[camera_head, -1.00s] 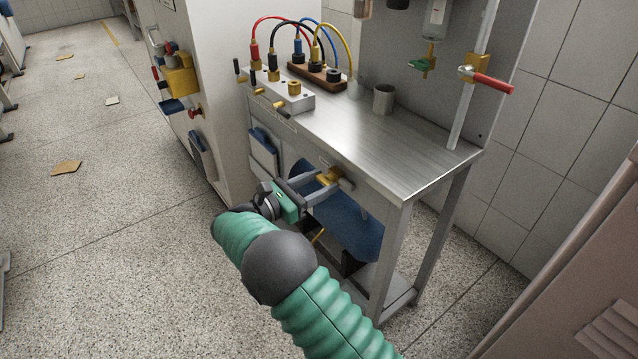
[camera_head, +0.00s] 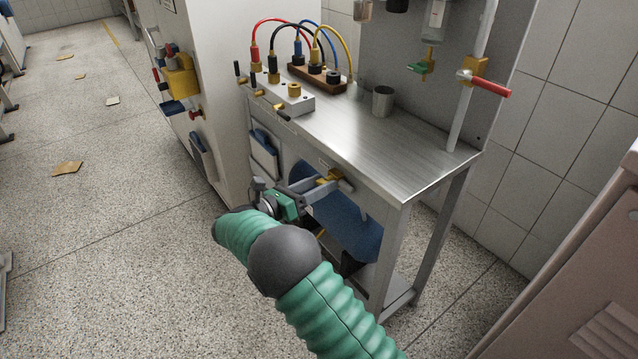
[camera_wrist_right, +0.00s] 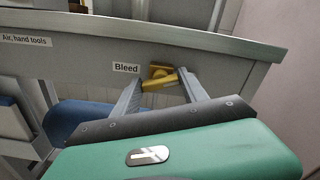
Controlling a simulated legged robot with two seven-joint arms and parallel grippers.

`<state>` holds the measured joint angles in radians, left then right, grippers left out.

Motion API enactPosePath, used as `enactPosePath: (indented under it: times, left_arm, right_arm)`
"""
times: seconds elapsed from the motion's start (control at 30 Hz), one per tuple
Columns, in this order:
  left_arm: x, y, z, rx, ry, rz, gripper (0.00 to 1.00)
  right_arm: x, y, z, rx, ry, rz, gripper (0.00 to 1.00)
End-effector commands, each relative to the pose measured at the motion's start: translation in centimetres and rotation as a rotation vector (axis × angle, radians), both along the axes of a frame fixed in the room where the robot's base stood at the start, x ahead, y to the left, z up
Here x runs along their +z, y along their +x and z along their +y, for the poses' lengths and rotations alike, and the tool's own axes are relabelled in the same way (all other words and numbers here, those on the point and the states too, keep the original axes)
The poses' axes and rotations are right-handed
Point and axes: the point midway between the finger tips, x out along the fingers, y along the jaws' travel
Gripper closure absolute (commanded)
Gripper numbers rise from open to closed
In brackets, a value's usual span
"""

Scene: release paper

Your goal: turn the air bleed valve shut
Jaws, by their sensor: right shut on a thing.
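The air bleed valve (camera_head: 333,176) is a small yellow brass fitting on the front edge of the metal bench. In the right wrist view the valve (camera_wrist_right: 161,71) sits beside a white label (camera_wrist_right: 126,68) reading "Bleed", and its yellow lever (camera_wrist_right: 160,84) lies nearly level, tipped slightly up to the right. My right gripper (camera_head: 322,184) has its two grey fingers on either side of the lever; it also shows in the right wrist view (camera_wrist_right: 161,88). It is shut on the lever. The fingertips partly hide the lever in the head view. My left gripper is not in view.
The bench top (camera_head: 400,150) carries a white block (camera_head: 285,97) with small taps, a cabled brown block (camera_head: 318,75) and a metal cup (camera_head: 383,101). A red-handled valve (camera_head: 490,86) is on the upright pipe. A blue tank (camera_head: 345,225) is under the bench.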

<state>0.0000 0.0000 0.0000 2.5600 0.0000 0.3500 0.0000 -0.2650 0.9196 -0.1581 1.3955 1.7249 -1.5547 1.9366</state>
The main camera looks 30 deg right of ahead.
Motion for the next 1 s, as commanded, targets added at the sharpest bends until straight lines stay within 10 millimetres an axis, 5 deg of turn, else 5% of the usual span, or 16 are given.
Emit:
enactPosePath:
  times: [1.0]
  left_arm:
    - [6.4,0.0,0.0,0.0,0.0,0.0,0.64]
  right_arm:
    - [0.0,0.6,0.2,0.009,-0.076,0.944,0.9]
